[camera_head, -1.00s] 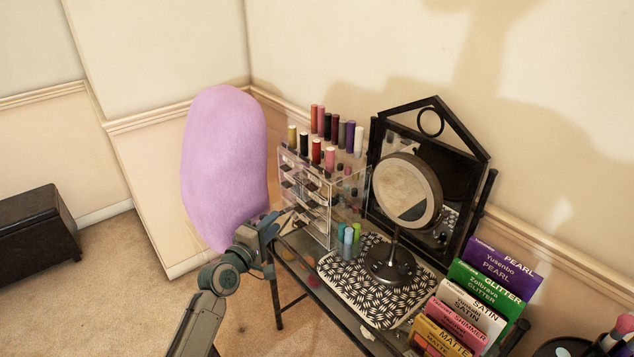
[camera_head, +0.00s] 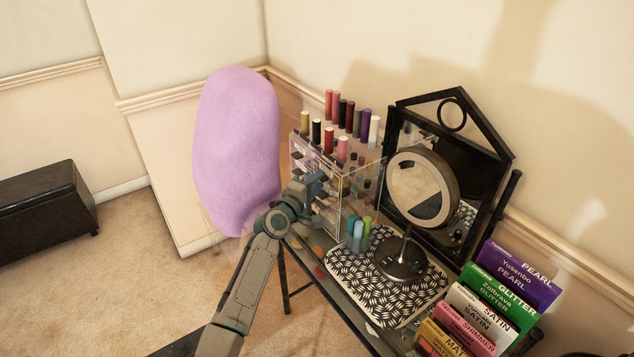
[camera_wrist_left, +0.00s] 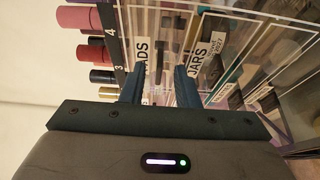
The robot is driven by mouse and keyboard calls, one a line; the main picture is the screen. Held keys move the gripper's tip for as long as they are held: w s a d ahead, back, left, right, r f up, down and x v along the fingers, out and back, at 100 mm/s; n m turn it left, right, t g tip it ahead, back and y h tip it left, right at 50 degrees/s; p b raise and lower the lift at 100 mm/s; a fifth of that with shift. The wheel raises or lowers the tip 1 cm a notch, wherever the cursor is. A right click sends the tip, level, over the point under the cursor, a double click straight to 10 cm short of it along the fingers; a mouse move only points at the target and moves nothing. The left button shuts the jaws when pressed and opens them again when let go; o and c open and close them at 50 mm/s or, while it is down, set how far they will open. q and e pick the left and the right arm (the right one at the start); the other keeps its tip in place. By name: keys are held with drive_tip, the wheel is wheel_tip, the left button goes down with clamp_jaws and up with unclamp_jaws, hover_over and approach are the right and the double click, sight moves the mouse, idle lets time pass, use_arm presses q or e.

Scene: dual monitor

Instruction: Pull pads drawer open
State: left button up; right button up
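A clear acrylic drawer organizer (camera_head: 360,195) stands at the back left of the vanity table, with rows of lipsticks on top. In the left wrist view, its drawer fronts carry a label ending in "ADS" (camera_wrist_left: 142,60), partly covered by a finger, and a "JARS" label (camera_wrist_left: 204,55). My left gripper (camera_head: 319,182) is at the organizer's front and hides part of the drawers. In the left wrist view, its two fingers (camera_wrist_left: 160,82) are apart, close to the pads drawer front. Whether they touch a handle is unclear. No drawer is visibly pulled out. My right gripper is out of view.
A round mirror (camera_head: 421,188) stands on a patterned mat (camera_head: 360,290) right of the organizer, beside small bottles (camera_head: 357,236). Labelled palettes (camera_head: 500,285) stand at the right. A purple rounded form (camera_head: 237,150) is behind my left arm. A dark bench (camera_head: 45,205) is far left.

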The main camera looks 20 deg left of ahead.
use_arm(q)
drive_tip(key=shift+w+d, duration=0.1)
drive_tip(key=shift+w, duration=0.1)
clamp_jaws()
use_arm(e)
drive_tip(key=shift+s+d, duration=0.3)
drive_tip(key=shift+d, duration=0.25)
use_arm(q)
drive_tip(key=s+a, duration=0.7)
drive_tip(key=s, duration=0.2)
drive_tip(key=shift+s+a+p, duration=0.3)
drive_tip(key=shift+s+p, duration=0.05)
drive_tip(key=shift+p, duration=0.1)
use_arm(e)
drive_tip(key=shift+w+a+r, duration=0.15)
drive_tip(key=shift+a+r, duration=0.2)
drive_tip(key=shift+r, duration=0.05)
